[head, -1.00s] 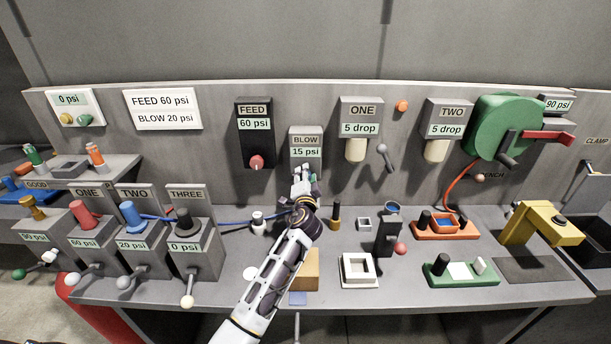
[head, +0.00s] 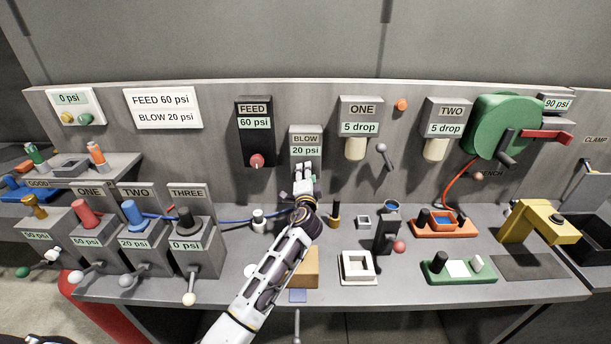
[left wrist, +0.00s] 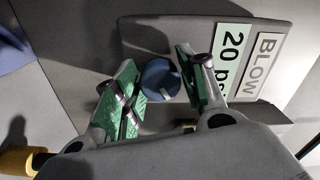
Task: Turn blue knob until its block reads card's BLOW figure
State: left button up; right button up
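The BLOW block (head: 305,141) on the back panel reads 20 psi; its label and reading also show in the left wrist view (left wrist: 245,58). The card (head: 162,109) reads FEED 60 psi and BLOW 20 psi. The blue knob (left wrist: 160,79) sits below the block's reading, hidden behind my gripper in the head view. My left gripper (head: 304,171) is at the knob. My right gripper is not in view.
The FEED block (head: 255,125) with a red knob (head: 257,161) is left of BLOW. Block ONE (head: 360,115) and a grey lever (head: 383,151) are to the right. A black post (head: 387,233) and a white square frame (head: 358,266) stand on the bench right of my arm.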

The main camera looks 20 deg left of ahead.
pick_arm(q)
jog(key=shift+o, duration=0.9)
jog(key=shift+s, duration=0.2)
jog(key=v, duration=1.1)
jog(key=shift+s, duration=0.25)
jog(key=shift+d, duration=0.15)
